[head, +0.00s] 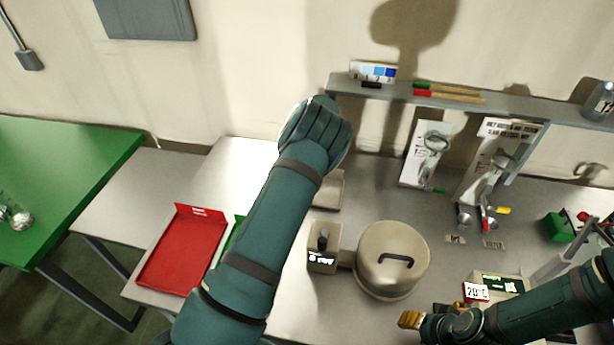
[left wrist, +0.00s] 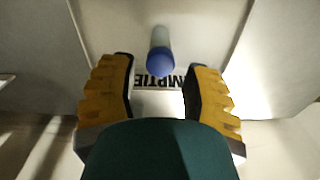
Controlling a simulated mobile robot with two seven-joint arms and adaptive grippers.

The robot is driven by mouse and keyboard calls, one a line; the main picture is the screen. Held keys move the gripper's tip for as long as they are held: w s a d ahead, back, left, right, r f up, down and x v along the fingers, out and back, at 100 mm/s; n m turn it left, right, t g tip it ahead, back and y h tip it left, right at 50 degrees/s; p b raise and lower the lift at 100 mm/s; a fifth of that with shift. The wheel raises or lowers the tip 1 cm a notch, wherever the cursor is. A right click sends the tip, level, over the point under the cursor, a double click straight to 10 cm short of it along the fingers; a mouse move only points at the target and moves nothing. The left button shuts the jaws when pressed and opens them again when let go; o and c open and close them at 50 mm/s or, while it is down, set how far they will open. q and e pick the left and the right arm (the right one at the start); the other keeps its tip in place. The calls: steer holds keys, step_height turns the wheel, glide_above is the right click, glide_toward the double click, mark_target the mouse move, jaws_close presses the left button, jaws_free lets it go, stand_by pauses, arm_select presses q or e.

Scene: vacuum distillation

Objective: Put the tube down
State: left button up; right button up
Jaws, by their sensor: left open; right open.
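The tube (left wrist: 160,52) shows in the left wrist view, with a blue rounded end facing the camera and a paler body. It is at a pale surface, over part of a printed label (left wrist: 150,80) whose visible letters read like "EMPTIE". My left gripper (left wrist: 160,90) is open, its yellow fingers on either side below the tube, with gaps to it. In the head view my left arm hides the left gripper and the tube. My right gripper (head: 412,320) shows a yellow fingertip at the lower right, near the bench front; it is open.
A red tray (head: 180,250) lies on the bench left of my left arm. A round lidded pot (head: 392,260) with a black handle and a small control box (head: 323,250) stand right of the arm. A shelf (head: 470,102) runs along the wall. A green table (head: 70,150) is at far left.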

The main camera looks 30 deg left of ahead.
arm_select(q)
step_height(320, 180, up, 8)
steer(key=shift+s+f, duration=0.1)
steer(key=shift+f, duration=0.15)
steer(key=shift+s, duration=0.1)
stand_by(0.4)
